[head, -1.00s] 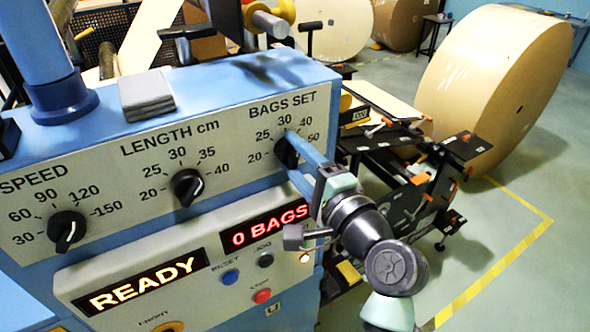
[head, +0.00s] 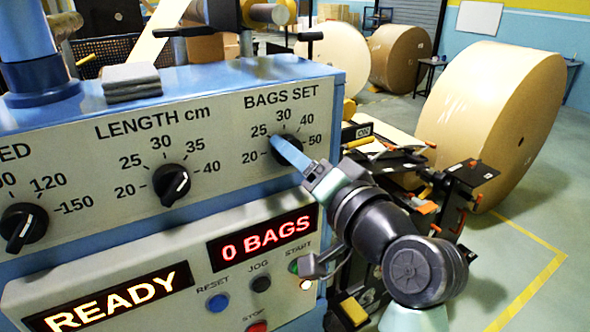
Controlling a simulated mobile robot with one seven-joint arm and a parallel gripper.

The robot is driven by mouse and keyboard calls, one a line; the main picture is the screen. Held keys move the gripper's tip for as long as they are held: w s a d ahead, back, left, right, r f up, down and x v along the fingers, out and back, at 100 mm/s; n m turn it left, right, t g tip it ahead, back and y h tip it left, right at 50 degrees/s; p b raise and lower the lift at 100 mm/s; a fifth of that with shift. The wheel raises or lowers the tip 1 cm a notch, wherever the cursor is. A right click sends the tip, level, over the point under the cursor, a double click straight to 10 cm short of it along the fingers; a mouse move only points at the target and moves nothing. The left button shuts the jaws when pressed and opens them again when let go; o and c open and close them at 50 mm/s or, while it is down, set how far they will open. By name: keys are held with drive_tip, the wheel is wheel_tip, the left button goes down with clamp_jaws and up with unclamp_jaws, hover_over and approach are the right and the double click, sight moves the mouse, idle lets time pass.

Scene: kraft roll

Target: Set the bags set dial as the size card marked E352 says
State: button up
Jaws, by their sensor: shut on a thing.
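The bags set dial (head: 280,157) is a dark round knob at the right of the blue machine's white panel, under a scale marked 20 to 50. My gripper (head: 281,143) is shut on this dial, its light blue fingers reaching in from the lower right. The fingers cover much of the knob, so I cannot read where its pointer stands. The red display (head: 262,238) reads 0 BAGS. No size card marked E352 can be made out.
The length dial (head: 172,184) and the speed dial (head: 24,226) sit further left. Below are a READY display (head: 110,300) and several buttons. A grey stack (head: 132,82) lies on the machine's top. A large kraft roll (head: 490,125) stands at the right behind my arm.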

drive_tip(key=shift+n+b, duration=0.35)
drive_tip(key=shift+n, duration=0.25)
drive_tip(key=o, duration=1.4)
drive_tip(key=shift+c, duration=0.2)
drive_tip(key=shift+s+d, duration=0.1)
drive_tip(key=b+v, duration=0.3)
drive_tip(key=v, duration=0.9)
drive_tip(key=shift+s+d, duration=0.15)
drive_tip(key=shift+s, duration=0.2)
